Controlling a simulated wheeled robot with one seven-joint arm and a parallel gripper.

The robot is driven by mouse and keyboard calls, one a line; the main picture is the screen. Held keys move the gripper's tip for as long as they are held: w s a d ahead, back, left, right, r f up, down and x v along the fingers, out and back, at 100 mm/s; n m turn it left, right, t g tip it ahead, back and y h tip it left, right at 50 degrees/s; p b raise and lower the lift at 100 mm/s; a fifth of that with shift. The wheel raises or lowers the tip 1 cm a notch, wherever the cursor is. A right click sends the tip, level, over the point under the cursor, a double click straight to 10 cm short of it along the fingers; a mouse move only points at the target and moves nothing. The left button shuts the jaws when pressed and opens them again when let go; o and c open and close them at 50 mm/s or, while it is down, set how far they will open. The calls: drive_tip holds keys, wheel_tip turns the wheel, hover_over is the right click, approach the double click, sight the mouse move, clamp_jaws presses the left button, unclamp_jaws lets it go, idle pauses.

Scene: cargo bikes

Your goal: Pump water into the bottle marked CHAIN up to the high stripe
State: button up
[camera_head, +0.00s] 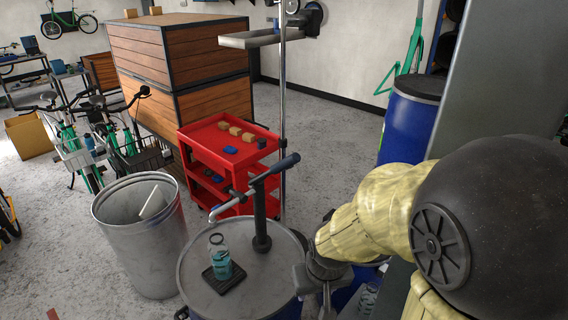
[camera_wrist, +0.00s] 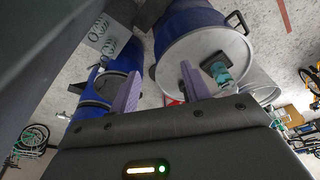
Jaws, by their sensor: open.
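A clear bottle (camera_head: 220,262) with teal in its lower part stands upright on a small black tray (camera_head: 223,281) on the drum lid (camera_head: 262,293). Its marking and stripes are too small to read. In the wrist view the bottle (camera_wrist: 220,74) lies beyond the right finger. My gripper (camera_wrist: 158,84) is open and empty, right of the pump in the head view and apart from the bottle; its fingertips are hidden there.
A metal bin (camera_head: 140,235) stands left of the drum. A red cart (camera_head: 230,148) with small blocks stands behind, near a thin upright pole (camera_head: 283,110). A blue barrel (camera_head: 407,125) is at the right. Open floor (camera_head: 335,140) shows behind the drum.

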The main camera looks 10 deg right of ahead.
drive_tip(key=w+d+r+n+t+b, duration=0.1)
drive_tip(key=w+d+r+n+t, duration=0.2)
drive_tip(key=w+n, duration=0.5)
drive_tip(key=w+d+r+n+t+b, duration=0.1)
drive_tip(key=w+d+n+t+b, duration=0.15)
drive_tip(key=w+n+t, duration=0.4)
drive_tip(key=w+a+r+n+t+y+b, duration=0.1)
drive_tip(key=w+r+n+y, duration=0.3)
drive_tip(key=n, duration=0.8)
drive_tip(key=w+a+r+n+t+y+b, duration=0.1)
drive_tip(key=w+r+n+t+y, duration=0.2)
drive_tip(key=n, duration=1)
drive_tip(key=shift+w+a+r+y, duration=0.3)
drive_tip(key=shift+w+r+y, duration=0.3)
drive_tip(key=shift+w+r, duration=0.3)
